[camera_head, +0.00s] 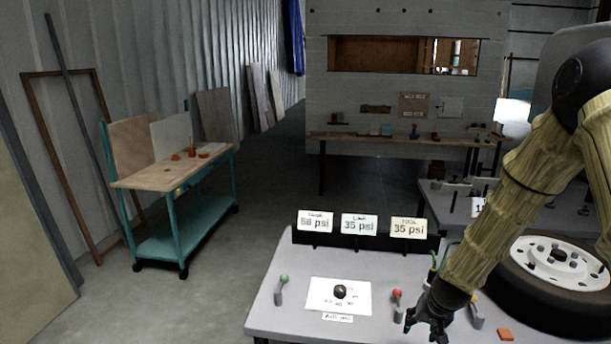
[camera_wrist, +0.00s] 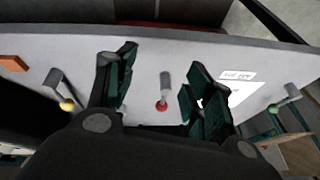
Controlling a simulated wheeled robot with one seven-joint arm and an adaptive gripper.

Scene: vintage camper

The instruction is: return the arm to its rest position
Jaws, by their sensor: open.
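My gripper (camera_head: 427,322) hangs low over the front right part of the grey table (camera_head: 262,318), beside the red-knobbed lever (camera_head: 397,296). In the wrist view my gripper (camera_wrist: 160,92) is open and empty. The red-knobbed lever (camera_wrist: 163,100) shows in the gap between the fingers, beyond the tips; I cannot tell whether they touch it. My arm (camera_head: 490,225) comes down from the upper right with its sleeve bent at the elbow.
A green-knobbed lever (camera_head: 281,287), a white sheet (camera_head: 325,302) with a black knob and a yellow-knobbed lever (camera_head: 476,313) are on the table. A wheel (camera_head: 560,275) lies at right. Pressure signs (camera_head: 360,224) stand behind. A teal cart (camera_head: 165,238) stands left; floor between is clear.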

